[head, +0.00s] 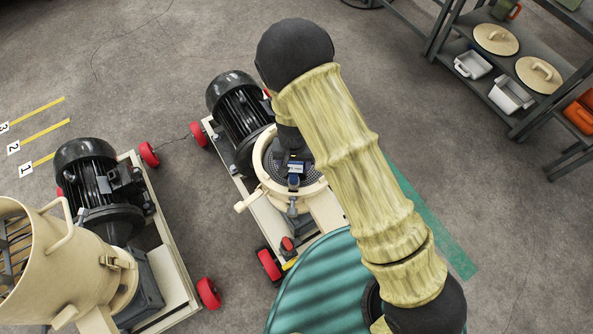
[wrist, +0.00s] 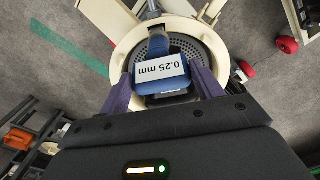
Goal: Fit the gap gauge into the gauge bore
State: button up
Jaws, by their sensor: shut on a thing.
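The gap gauge (wrist: 160,72) is a blue block with a white label reading "0.25 mm". My gripper (wrist: 162,78) is shut on it, one purple finger on each side. In the head view the gauge (head: 296,168) is over the open, cream-ringed die chamber (head: 262,158) of the middle mill. The dark perforated die plate (wrist: 206,62) shows around the gauge in the wrist view. A grey-blue piece (wrist: 158,45) shows just beyond the gauge; I cannot tell whether they touch. I cannot make out the gauge bore. The gauge's underside is hidden.
A second mill with a black motor (head: 88,185) stands at the left on a red-wheeled frame. A teal ribbed drum (head: 325,285) is close in front. Shelves (head: 510,75) with lids and white bins stand at the right. Open floor lies between mill and shelves.

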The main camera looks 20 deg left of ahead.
jog(key=shift+c, duration=0.6)
jog(key=shift+r+p, duration=2.9)
jog(key=shift+r, duration=0.65)
jog(key=shift+w+d, duration=0.1)
jog(key=w+d+f+m+b, duration=0.1)
jog(key=w+d, duration=0.3)
jog(key=d, duration=0.6)
jog(key=w+d+f+m+b, duration=0.1)
jog(key=w+d, duration=0.3)
jog(key=d, duration=0.7)
jog(key=w+d+f+m+b, duration=0.1)
jog(key=w+d, duration=0.3)
jog(key=d, duration=0.6)
jog(key=shift+w+d+f, duration=0.15)
jog(key=shift+d+f, duration=0.15)
jog(key=shift+f, duration=0.1)
